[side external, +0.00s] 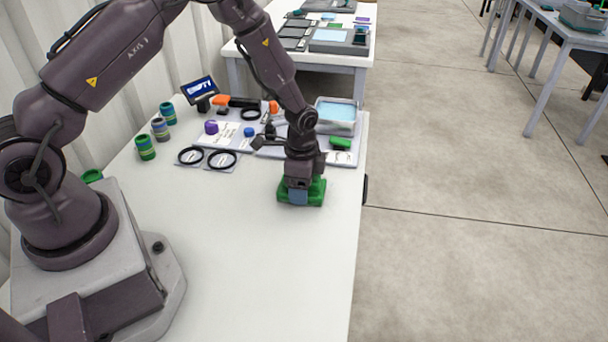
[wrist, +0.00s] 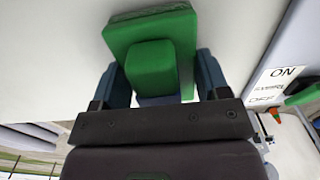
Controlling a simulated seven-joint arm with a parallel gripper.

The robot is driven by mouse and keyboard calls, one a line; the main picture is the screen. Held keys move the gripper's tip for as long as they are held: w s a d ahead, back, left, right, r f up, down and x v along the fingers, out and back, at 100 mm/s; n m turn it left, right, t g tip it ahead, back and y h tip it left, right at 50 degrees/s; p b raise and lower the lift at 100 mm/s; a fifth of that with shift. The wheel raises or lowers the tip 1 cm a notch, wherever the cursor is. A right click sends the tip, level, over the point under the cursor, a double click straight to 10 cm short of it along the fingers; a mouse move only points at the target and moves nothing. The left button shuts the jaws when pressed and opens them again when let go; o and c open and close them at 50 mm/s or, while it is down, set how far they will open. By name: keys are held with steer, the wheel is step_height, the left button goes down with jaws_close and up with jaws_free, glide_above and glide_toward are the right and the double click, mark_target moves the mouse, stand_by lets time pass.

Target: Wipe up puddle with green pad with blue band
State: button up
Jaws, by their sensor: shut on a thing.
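My gripper (side external: 300,190) is shut on a green pad (side external: 317,192) low over the white table, near its right edge. In the wrist view the green pad (wrist: 150,35) has a broad flat base and a raised block. The two dark blue fingers of my gripper (wrist: 162,72) grip the sides of that block. A blue band on the pad cannot be made out for certain. I cannot tell whether the pad touches the tabletop. No puddle can be made out on the white surface.
Behind my gripper are black rings (side external: 222,160), white cards, a green block (side external: 341,143) and a tray with a light blue inside (side external: 347,127). Striped cylinders (side external: 146,147) stand at the left. The front tabletop (side external: 270,270) is clear. The table's right edge is close.

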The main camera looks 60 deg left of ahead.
mark_target(313, 182)
steer(key=shift+s+d, duration=0.6)
steer(key=shift+s, duration=0.05)
steer(key=shift+w+a, duration=2.8)
steer(key=shift+w+d, duration=1)
steer(key=shift+w, duration=0.05)
steer(key=shift+s+d, duration=2.65)
steer(key=shift+s, duration=0.1)
steer(key=shift+w+a, duration=2.75)
step_height(313, 182, up, 8)
steer(key=shift+r, duration=0.1)
